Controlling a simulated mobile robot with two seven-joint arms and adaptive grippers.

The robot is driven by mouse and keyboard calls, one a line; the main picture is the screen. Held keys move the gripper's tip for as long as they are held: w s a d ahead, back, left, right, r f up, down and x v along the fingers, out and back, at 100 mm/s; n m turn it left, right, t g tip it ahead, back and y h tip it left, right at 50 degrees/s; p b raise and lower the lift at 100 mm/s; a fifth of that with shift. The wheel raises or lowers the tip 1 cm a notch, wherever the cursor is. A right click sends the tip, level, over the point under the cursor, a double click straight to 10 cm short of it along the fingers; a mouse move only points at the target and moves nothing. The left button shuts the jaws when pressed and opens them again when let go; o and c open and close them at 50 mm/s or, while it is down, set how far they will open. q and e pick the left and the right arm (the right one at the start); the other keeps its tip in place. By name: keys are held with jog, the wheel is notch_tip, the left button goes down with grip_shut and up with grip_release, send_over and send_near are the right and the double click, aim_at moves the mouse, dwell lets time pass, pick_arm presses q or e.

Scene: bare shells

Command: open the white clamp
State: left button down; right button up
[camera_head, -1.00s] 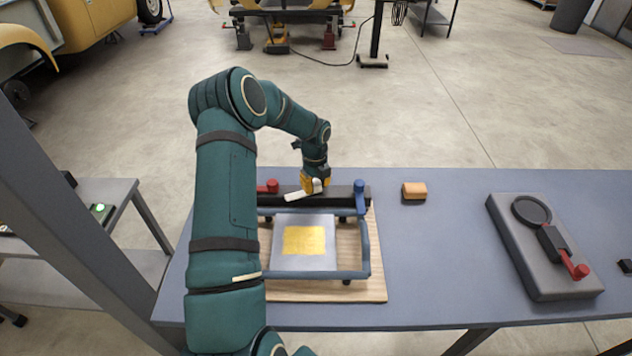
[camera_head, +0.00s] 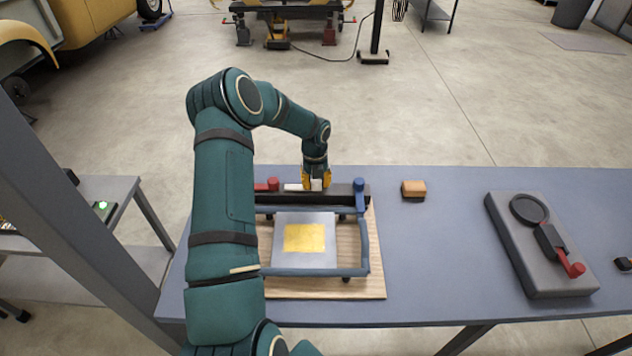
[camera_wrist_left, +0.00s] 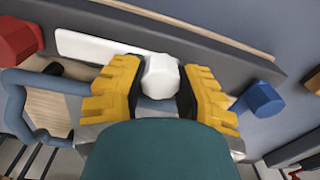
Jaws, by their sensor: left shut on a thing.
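The white clamp has a flat white bar (camera_head: 292,187) and a white knob (camera_head: 316,185) on the dark rail (camera_head: 340,190) at the back of the fixture. In the left wrist view the white bar (camera_wrist_left: 90,46) lies roughly along the rail, left of the white knob (camera_wrist_left: 161,77). My left gripper (camera_head: 316,182) reaches down from above. Its yellow fingers (camera_wrist_left: 160,88) are shut on the white knob, one on each side. My right gripper is not in view.
A red clamp knob (camera_head: 268,184) and a blue one (camera_head: 360,188) flank the white clamp. A blue frame (camera_head: 310,271) on a wooden board (camera_head: 372,288) surrounds a plate with a yellow square (camera_head: 305,238). An orange block (camera_head: 413,188) and a grey device (camera_head: 535,250) stand to the right.

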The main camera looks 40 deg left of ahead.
pick_arm(q)
jog(key=shift+s+d+f, duration=0.1)
jog(key=shift+f, duration=0.1)
jog(key=c, duration=0.6)
grip_release()
jog(key=shift+o, duration=0.2)
jog(key=shift+r, duration=0.1)
jog(key=shift+r, duration=0.1)
jog(key=shift+r, duration=0.4)
notch_tip(320, 180, up, 11)
